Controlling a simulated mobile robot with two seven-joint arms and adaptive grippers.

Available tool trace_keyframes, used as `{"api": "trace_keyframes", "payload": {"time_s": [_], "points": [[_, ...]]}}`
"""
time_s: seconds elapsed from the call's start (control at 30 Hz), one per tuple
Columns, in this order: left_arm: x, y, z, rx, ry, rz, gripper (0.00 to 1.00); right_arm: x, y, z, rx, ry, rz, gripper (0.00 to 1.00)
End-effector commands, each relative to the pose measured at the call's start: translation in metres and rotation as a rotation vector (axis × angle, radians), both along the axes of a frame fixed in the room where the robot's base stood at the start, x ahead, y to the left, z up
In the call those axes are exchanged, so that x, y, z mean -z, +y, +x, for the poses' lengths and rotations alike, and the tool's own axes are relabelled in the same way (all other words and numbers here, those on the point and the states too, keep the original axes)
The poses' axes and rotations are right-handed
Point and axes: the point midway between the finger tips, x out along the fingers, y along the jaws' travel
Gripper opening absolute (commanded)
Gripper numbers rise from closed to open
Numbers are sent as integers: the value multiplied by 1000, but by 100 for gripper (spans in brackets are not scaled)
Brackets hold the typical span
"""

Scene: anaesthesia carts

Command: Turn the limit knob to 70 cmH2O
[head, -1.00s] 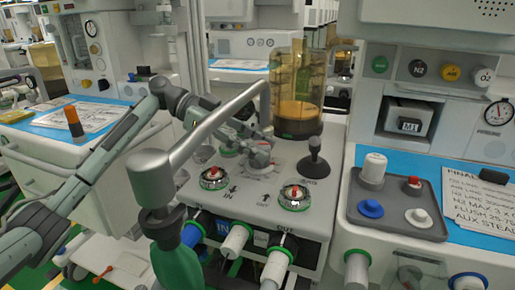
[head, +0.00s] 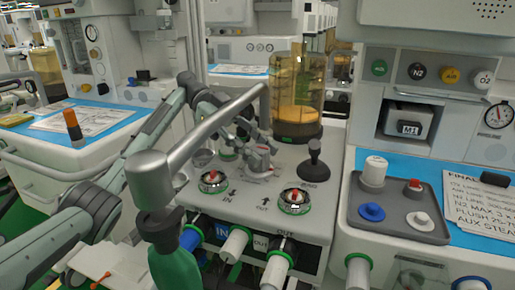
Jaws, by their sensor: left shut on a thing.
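The limit knob (head: 259,158) is a small pale grey knob on the white top panel of the middle cart, between and behind two flow valves. My left arm comes in from the left, and my left gripper (head: 256,141) is at the knob from above and behind, shut on it. The gripper partly hides the knob, and its scale is too small to read. My right gripper is not in view.
A grey pole arm (head: 215,125) with a green bag crosses in front of the panel. Green-ringed valves (head: 295,200) sit in front. A grey tray (head: 398,212) is at right.

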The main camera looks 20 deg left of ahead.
Motion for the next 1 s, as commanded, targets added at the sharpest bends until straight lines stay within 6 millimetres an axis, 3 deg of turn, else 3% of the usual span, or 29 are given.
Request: {"api": "trace_keyframes", "payload": {"time_s": [0.17,0.2,0.33,0.67,1.0], "points": [[3,-1,-1,3,4,5,9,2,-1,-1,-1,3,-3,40],[3,-1,-1,2,5,5,43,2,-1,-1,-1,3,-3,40],[3,0,-1,1,4,4,59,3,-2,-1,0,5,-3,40],[0,2,0,0,2,3,60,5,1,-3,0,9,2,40],[-18,43,17,-3,3,7,60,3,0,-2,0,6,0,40]]}}
